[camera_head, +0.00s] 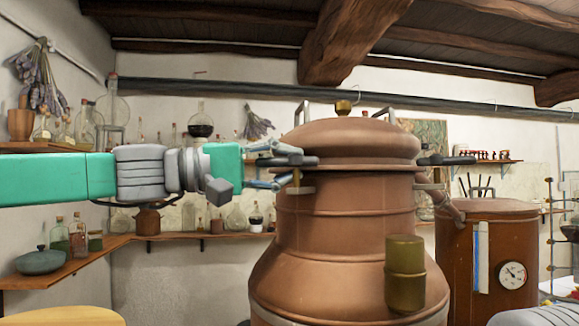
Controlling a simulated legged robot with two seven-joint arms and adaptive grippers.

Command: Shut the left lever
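A large copper still (340,215) stands in the middle with a domed lid (350,140). The left lever (298,161), a dark handle, sticks out leftward at the seam under the lid. A matching right lever (450,160) sticks out on the other side. My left gripper (284,167) comes in from the left at the lever's height. Its fingers are spread, one above and one below the lever's outer end. I cannot tell whether they touch it. My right gripper is not in view.
A brass cylinder (405,272) is on the still's front. A smaller copper vessel (490,250) with a gauge (512,275) stands at right. Wall shelves (190,236) with bottles and flasks lie behind my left arm. A green pot (40,261) sits at lower left.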

